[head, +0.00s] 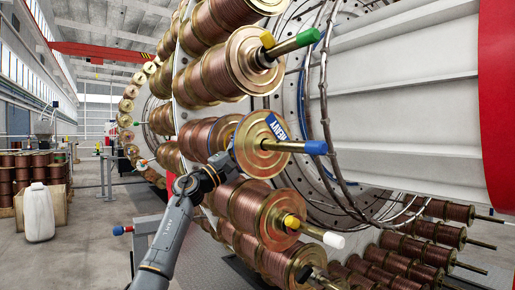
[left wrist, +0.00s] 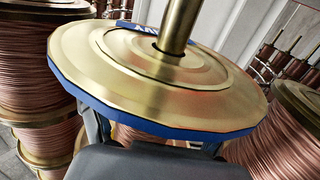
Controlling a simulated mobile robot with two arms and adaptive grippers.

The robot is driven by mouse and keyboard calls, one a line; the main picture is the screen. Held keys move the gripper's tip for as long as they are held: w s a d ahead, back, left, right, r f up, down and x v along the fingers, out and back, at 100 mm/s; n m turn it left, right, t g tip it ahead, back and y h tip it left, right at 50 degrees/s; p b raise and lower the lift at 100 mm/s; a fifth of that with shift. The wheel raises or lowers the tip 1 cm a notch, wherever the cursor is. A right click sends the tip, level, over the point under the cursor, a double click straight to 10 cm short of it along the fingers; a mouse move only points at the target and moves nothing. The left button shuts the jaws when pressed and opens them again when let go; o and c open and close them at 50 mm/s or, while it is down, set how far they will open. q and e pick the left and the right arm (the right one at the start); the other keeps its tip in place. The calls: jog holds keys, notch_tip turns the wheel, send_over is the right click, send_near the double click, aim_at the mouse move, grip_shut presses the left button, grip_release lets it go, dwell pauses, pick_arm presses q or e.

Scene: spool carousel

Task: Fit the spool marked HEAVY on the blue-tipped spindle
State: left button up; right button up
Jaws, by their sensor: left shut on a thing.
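The spool marked HEAVY (head: 256,158) has a brass flange with a blue label, in the middle of the head view. The blue-tipped spindle (head: 300,147) comes out through its centre, so the spool is around the spindle. In the left wrist view the spool's brass face with a blue rim (left wrist: 120,75) fills the middle, and the spindle's bare shaft (left wrist: 178,25) rises from its hub. My left gripper (head: 226,163) is shut on the spool at its lower left side. Its fingers (left wrist: 150,140) are partly hidden under the rim. My right gripper is not in view.
A spool by the green-tipped spindle (head: 295,44) is above, and one by the white-tipped spindle (head: 322,236) is below, both close. Cables (head: 325,100) hang behind to the right. A white jug (head: 38,212) stands at far left; floor there is partly open.

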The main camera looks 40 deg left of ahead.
pick_arm(q)
jog(key=shift+s+a+r+h, duration=0.2)
jog(key=shift+r+h, duration=0.1)
jog(key=shift+r, duration=0.2)
jog(key=o, duration=1.7)
jog(key=shift+c, duration=0.2)
jog(key=shift+o, duration=0.8)
jog(key=shift+d, duration=0.15)
jog(key=shift+f, duration=0.1)
jog(key=shift+w+f, duration=0.2)
jog(key=shift+f, duration=0.3)
jog(key=v, duration=1.1)
jog(key=shift+s+r, duration=0.2)
jog(key=shift+s, duration=0.4)
